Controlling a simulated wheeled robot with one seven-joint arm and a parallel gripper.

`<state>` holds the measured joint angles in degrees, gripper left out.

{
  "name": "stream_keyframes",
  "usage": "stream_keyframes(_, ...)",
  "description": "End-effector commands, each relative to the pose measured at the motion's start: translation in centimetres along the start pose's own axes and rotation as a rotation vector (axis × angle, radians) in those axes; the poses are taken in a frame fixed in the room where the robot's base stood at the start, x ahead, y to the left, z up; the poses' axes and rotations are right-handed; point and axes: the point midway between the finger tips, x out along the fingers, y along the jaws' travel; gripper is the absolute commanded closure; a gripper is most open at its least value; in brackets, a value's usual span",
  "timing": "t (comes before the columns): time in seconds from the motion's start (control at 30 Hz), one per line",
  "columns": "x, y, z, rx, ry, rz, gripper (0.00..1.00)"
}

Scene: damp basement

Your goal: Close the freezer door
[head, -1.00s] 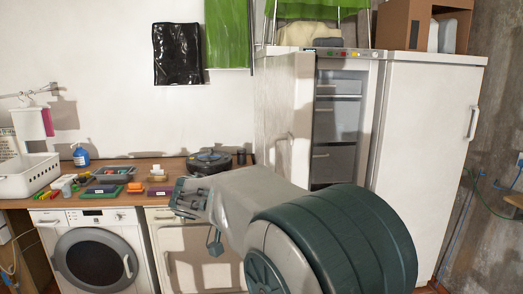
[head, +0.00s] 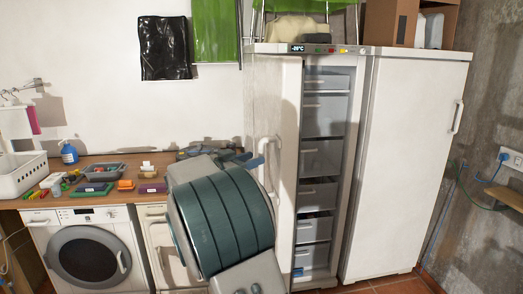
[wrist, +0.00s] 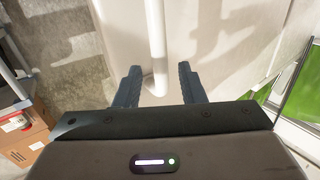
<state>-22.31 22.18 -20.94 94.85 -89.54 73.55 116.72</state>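The freezer (head: 325,160) stands open at the centre of the head view, with several grey drawers showing inside and a lit display on top. Its white door (head: 287,100) swings out on the left side. The door handle (head: 264,150) is a pale vertical bar on the door's outer face. My gripper (head: 243,160) is left of the handle, partly hidden by my arm. In the wrist view, the fingers of my gripper (wrist: 160,76) are open, with the lower end of the handle (wrist: 157,45) between them. I see no finger closed on it.
A closed white cabinet (head: 415,150) stands right of the freezer. On the left, a wooden counter (head: 120,182) carries small items and a white basket (head: 22,176) above a washing machine (head: 85,250). Cardboard boxes (head: 395,22) sit on top. Some tiled floor (head: 390,284) is clear in front.

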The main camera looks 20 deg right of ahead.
Motion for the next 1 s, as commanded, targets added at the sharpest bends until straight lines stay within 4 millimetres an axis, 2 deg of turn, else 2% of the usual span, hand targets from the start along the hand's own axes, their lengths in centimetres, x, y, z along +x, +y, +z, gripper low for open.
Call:
stream_keyframes(0.1, 2.1, 0.0, -0.3, -0.002, 0.000, 0.002, 0.64)
stream_keyframes(0.23, 3.6, 0.0, -0.2, 0.000, -0.001, 0.001, 0.64)
stream_keyframes(0.4, 4.4, 0.0, 0.0, 0.001, -0.001, -0.001, 0.64)
stream_keyframes(0.63, 4.4, 0.0, 0.0, 0.001, -0.001, -0.001, 0.64)
stream_keyframes(0.67, 4.4, 0.0, 0.0, 0.001, -0.001, -0.001, 0.66)
stream_keyframes(0.7, 4.4, 0.0, 0.0, 0.001, -0.001, -0.001, 0.78)
stream_keyframes(0.8, 4.4, 0.0, 0.0, 0.001, -0.001, -0.001, 1.00)
stream_keyframes(1.0, 4.4, 0.0, 0.1, 0.001, -0.001, -0.003, 1.00)
